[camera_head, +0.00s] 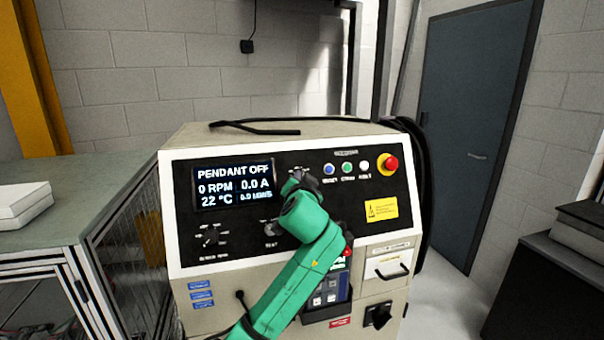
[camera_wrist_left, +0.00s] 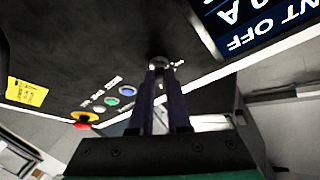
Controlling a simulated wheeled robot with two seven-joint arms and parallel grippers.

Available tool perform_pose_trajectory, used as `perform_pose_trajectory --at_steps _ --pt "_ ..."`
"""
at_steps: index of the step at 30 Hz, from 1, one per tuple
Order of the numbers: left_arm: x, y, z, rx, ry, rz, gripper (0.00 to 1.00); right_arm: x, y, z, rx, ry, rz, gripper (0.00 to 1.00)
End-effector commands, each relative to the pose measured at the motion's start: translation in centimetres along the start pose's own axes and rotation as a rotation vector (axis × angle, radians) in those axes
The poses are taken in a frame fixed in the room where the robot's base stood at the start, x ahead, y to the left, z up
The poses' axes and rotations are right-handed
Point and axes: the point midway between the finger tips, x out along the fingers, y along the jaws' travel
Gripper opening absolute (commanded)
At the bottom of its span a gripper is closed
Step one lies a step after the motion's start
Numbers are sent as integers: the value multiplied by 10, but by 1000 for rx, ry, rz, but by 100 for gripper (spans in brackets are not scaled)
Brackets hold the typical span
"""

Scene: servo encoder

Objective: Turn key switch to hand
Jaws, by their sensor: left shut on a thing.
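The key switch (camera_wrist_left: 158,62) is a small round metal fitting on the black control panel (camera_head: 250,237). In the wrist view it sits right at the fingertips of my left gripper (camera_wrist_left: 163,75), whose two dark fingers are close together and shut on it. In the head view the green left arm reaches up across the panel, and the left gripper (camera_head: 297,180) is at the panel just right of the display (camera_head: 233,184). The arm and gripper hide most of the switch there, so its angle and labels cannot be read. My right gripper is not in view.
The display reads PENDANT OFF, 0 RPM, 0.0 A, 22 °C. Blue, green and white buttons (camera_head: 347,168) and a red emergency stop (camera_head: 388,162) lie right of the gripper. A rotary selector (camera_head: 210,237) is at lower left. A pendant (camera_head: 328,292) hangs behind the arm.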

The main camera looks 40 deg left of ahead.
Motion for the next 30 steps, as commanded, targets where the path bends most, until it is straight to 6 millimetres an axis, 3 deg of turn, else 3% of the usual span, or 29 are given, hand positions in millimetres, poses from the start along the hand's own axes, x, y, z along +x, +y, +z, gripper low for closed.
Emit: perform_pose_trajectory --at_steps 8,25,26,27,30 --pt "0 -3 -2 114 -1 53 0 -18 1 -2 0 0 0 50" --pt "0 -1 0 147 0 69 0 -20 1 -2 0 1 1 50" --pt "0 -1 0 147 0 69 26 -20 1 -2 0 1 1 50" --pt "0 -1 0 147 0 69 42 -20 1 -2 0 1 1 50" --pt "0 -1 0 146 0 69 45 -20 1 -2 0 1 1 50"
